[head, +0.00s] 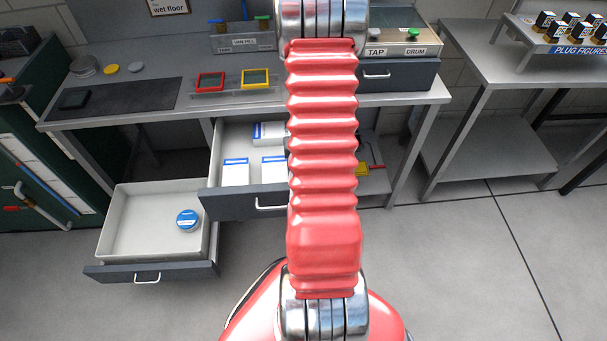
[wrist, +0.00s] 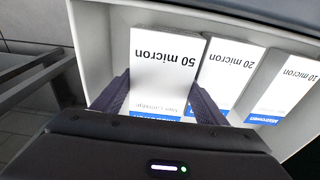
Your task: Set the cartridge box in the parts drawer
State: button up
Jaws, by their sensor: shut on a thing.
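In the wrist view my gripper (wrist: 158,88) is shut on a white cartridge box (wrist: 168,55) marked "50 micron", one finger at each side. The box is in or just above an open drawer (wrist: 92,45); whether it touches the floor I cannot tell. A "20 micron" box (wrist: 230,72) and a "10 micron" box (wrist: 286,88) stand beside it. In the head view the open upper drawer (head: 240,207) holds white boxes with blue bands (head: 235,172). The lower drawer (head: 118,215) is open too and holds a round blue-lidded tin (head: 188,219). My arm hides my gripper there.
The bench (head: 150,60) above carries a dark mat (head: 125,92), a red frame (head: 210,82), a yellow frame (head: 256,79) and a tap-and-drum case (head: 397,32). A shut drawer (head: 395,76) is under the bench's right side. The lower drawer's left part is clear.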

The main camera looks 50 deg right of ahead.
jog(key=shift+f, duration=1.4)
jog(key=shift+f, duration=0.15)
jog(key=o, duration=1)
jog(key=shift+c, duration=0.2)
jog(key=shift+s+a+r, duration=0.15)
jog(key=shift+a+r, duration=0.05)
jog(key=shift+r, duration=1.85)
jog(key=shift+s+a+r, duration=0.15)
jog(key=shift+s+r, duration=0.05)
jog(key=shift+r, duration=1.8)
jog(key=shift+s+a+r, duration=0.15)
jog(key=shift+a+r, duration=0.05)
jog(key=shift+r, duration=1.85)
jog(key=shift+w, duration=0.1)
